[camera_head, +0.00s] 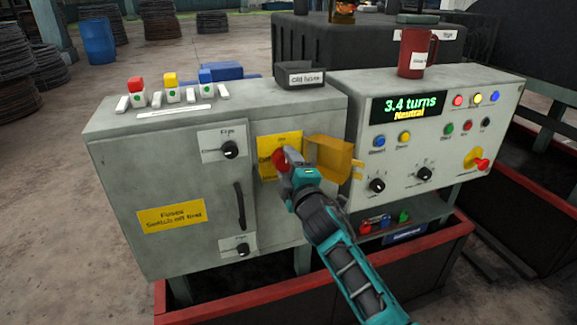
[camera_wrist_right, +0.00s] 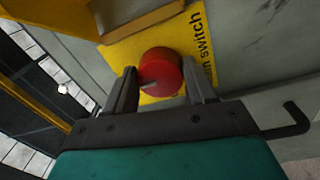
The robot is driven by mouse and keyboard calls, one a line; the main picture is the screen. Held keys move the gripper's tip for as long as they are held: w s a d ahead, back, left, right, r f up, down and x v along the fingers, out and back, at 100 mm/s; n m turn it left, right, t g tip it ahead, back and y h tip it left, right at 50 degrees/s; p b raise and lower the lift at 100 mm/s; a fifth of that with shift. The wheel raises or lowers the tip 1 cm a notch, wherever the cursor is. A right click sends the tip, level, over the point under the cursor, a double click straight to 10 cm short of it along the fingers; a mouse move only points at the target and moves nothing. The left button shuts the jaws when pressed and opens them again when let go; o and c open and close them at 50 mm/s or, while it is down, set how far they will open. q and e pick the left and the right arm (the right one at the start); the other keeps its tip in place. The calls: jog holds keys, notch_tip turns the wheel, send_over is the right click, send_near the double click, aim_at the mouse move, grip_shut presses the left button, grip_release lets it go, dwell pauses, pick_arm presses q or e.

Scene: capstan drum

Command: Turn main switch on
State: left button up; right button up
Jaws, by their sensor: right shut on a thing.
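The main switch is a red round knob (camera_head: 279,158) on a yellow plate (camera_head: 291,140) on the front of the grey cabinet. A yellow cover (camera_head: 330,156) stands out to the right of the plate. My right gripper (camera_head: 286,166) is at the knob and hides part of it in the head view. In the right wrist view the red knob (camera_wrist_right: 160,72) sits between the two fingers of my right gripper (camera_wrist_right: 160,85), which is shut on it. Part of the word "switch" shows on the plate. My left gripper is not in view.
The fuse door (camera_head: 178,200) with a black handle (camera_head: 240,206) is left of the switch. A control panel (camera_head: 440,130) to the right reads "3.4 turns Neutral". A red mug (camera_head: 412,55) and a black box (camera_head: 301,75) stand on top. A red-rimmed bin (camera_head: 225,303) lies below.

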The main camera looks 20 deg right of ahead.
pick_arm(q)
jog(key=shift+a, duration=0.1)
pick_arm(e)
jog(key=o, duration=1)
jog(key=shift+o, duration=0.2)
jog(key=shift+s, duration=0.15)
pick_arm(q)
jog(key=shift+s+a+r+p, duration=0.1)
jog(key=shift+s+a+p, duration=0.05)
jog(key=shift+p, duration=0.15)
pick_arm(e)
jog(key=s, duration=1.2)
jog(key=shift+s+d+f, duration=0.2)
jog(key=shift+s+f, duration=0.15)
